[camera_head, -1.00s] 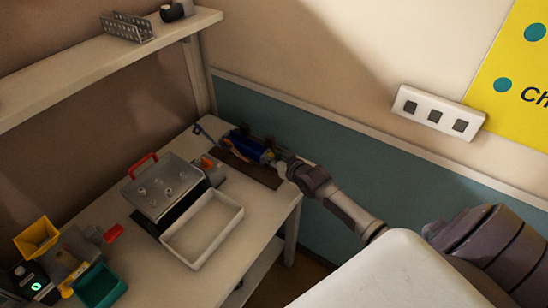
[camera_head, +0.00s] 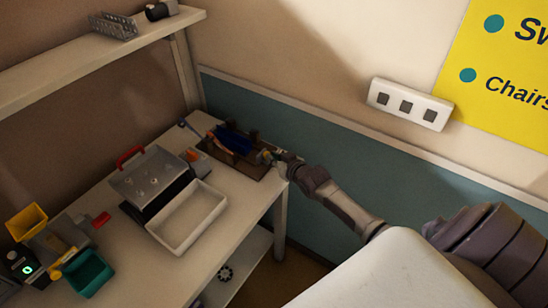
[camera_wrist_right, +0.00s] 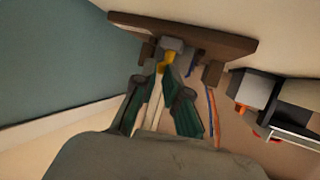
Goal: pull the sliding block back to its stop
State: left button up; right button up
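The blue block (camera_head: 235,141) sits on a brown board (camera_head: 250,172) at the table's far right corner in the head view. My right gripper (camera_head: 272,158) is at the board's right end, beside the block. In the right wrist view its dark green fingers (camera_wrist_right: 160,82) point at the underside or edge of the brown board (camera_wrist_right: 215,38). A small yellow part (camera_wrist_right: 165,64) and a grey piece (camera_wrist_right: 172,44) show at the fingertips. I cannot tell whether the fingers grip them. The blue block is not clear in that view. My left gripper is not in view.
A white tray (camera_head: 163,233) and a grey case with a red handle (camera_head: 130,156) stand left of the board. Yellow (camera_head: 27,221) and teal (camera_head: 88,280) bins are at the near left. A shelf (camera_head: 60,67) hangs above; the wall (camera_head: 320,150) is close behind.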

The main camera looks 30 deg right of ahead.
jog(key=o, duration=0.5)
jog(key=shift+w+a+f, duration=0.25)
jog(key=shift+w, duration=0.35)
jog(key=shift+s+r, duration=0.1)
jog(key=shift+s, duration=0.05)
jog(key=shift+s+d+r, duration=0.1)
jog(key=shift+s, duration=0.1)
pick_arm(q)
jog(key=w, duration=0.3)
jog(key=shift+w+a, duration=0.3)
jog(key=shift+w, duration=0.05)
pick_arm(e)
jog(key=v, duration=1.1)
jog(key=shift+s+r, duration=0.15)
jog(key=shift+s, duration=0.2)
jog(key=shift+w, duration=0.1)
